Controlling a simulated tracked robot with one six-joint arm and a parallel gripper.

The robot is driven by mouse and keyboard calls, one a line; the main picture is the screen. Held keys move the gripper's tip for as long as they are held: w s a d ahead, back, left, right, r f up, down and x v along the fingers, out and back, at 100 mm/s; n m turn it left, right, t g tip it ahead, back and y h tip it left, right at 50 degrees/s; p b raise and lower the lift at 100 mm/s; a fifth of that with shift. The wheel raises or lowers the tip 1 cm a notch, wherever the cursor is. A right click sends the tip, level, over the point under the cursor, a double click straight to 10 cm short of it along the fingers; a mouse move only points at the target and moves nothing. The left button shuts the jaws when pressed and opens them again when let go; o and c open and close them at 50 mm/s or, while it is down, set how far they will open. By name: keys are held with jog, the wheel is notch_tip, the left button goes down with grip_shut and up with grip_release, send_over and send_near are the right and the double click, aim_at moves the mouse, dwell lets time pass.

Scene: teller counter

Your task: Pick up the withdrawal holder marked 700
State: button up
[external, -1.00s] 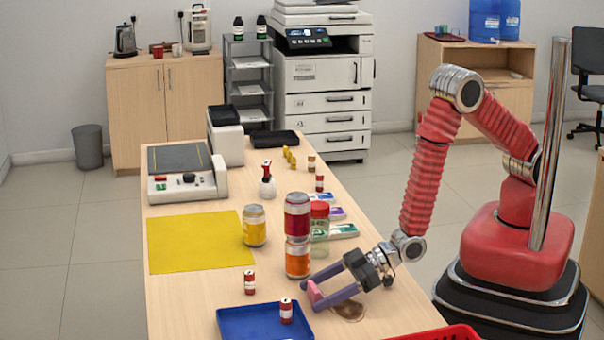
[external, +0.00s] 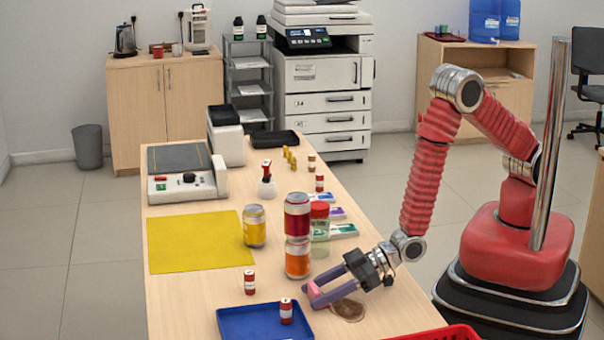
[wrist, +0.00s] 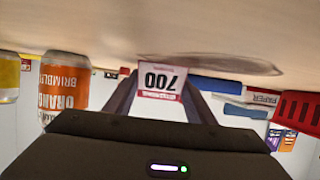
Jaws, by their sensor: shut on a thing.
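The withdrawal holder marked 700 (wrist: 161,79) shows in the wrist view as a white label with a pink border, upside down, between my two fingers. In the external view the holder (external: 314,291) is a small pink piece between the fingertips. My gripper (external: 317,296) is shut on it, low over the counter's right side, just right of the blue tray. I cannot tell whether the holder touches the counter.
A stack of two cans (external: 297,262) stands just behind my gripper. The blue tray (external: 240,320) holds a small red-and-white roll (external: 286,312). A red basket (external: 452,333) is at the front right. A brown oval patch (external: 349,310) lies beside my gripper.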

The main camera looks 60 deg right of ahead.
aim_at(319, 289)
jog(key=shift+r, duration=5.05)
